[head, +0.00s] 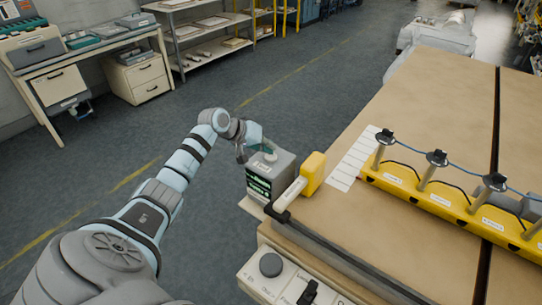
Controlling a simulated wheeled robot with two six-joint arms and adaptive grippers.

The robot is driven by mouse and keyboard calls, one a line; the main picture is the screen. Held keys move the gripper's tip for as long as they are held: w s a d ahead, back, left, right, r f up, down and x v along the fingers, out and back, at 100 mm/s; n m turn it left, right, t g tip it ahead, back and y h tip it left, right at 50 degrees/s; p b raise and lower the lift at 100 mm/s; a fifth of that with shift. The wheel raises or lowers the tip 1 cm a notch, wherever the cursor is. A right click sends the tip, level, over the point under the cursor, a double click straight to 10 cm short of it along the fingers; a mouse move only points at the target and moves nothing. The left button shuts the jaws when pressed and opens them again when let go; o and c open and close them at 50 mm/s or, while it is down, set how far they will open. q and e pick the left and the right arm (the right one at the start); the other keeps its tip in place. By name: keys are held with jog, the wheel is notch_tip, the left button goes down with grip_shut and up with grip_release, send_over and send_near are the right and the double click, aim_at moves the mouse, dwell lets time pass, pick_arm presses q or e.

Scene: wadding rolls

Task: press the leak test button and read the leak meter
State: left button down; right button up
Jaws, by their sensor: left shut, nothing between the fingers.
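A grey box with a dark screen, which looks like the leak meter (283,172), stands at the near left corner of the bench. Its screen (258,184) shows green markings too small to read. A small round part, perhaps the leak test button (270,157), sits on its top. My left gripper (243,155) is shut and empty at the upper left edge of the box. I cannot tell whether it touches the box. The arm partly covers the gripper. My right gripper is out of view.
A yellow rail (450,205) with several posts and a blue line crosses the brown bench top (440,120). A control panel (285,285) with a dark knob is at the front. Open floor lies left.

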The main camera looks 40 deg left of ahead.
pick_arm(q)
jog(key=shift+f, duration=0.55)
jog(key=shift+r, duration=0.1)
dwell(0.5)
jog(key=shift+r+p, duration=0.9)
jog(key=shift+r, duration=0.1)
notch_tip(320, 180, up, 2)
jog(key=p, duration=0.2)
jog(key=shift+r+p, duration=0.2)
jog(key=shift+p, duration=0.2)
jog(key=shift+r+p, duration=0.5)
jog(key=shift+r, duration=0.75)
jog(key=shift+f, duration=0.1)
